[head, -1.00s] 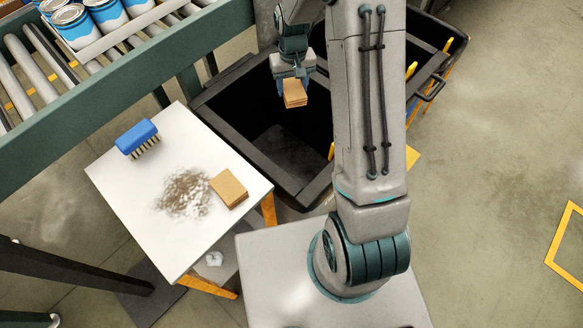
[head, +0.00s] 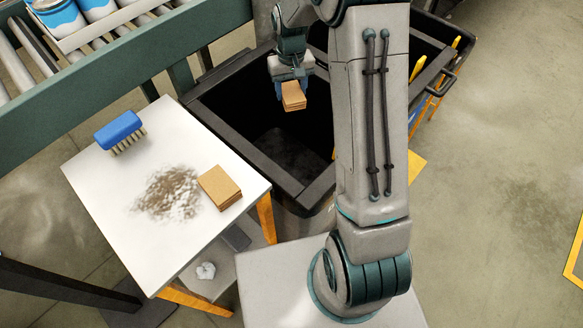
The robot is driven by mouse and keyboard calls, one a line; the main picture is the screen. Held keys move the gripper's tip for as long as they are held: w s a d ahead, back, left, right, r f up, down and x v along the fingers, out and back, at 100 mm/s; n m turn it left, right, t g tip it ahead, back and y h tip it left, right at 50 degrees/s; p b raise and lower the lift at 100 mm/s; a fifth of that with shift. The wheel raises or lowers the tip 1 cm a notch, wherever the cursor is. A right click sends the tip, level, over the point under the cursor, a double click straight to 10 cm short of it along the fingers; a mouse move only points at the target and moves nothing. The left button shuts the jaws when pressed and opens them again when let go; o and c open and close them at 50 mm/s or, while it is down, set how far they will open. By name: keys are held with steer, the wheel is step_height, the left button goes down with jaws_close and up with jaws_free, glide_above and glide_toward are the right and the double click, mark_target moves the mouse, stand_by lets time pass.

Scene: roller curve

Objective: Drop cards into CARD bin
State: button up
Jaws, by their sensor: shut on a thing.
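My gripper (head: 290,86) is shut on a small stack of brown cards (head: 293,100). It holds the cards above the opening of a black bin (head: 318,192). The bin's floor shows dark and bare where I can see it. No label can be read on it. A second stack of brown cards (head: 220,187) lies on the white table (head: 112,240), at its right side near the edge closest to the bin. My arm hides part of the bin's right side.
A blue brush (head: 119,130) and a patch of grey-brown debris (head: 170,193) are on the white table. A crumpled white piece (head: 206,270) lies on a lower shelf. A roller conveyor (head: 130,75) with blue-and-white cans (head: 60,18) runs at upper left. Open floor lies at right.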

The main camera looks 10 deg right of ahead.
step_height(320, 180, down, 4)
steer(key=shift+f+b, duration=0.1)
steer(key=shift+b, duration=1.05)
steer(key=o, duration=1)
steer(key=shift+o, duration=0.2)
step_height(320, 180, up, 14)
steer(key=p, duration=0.1)
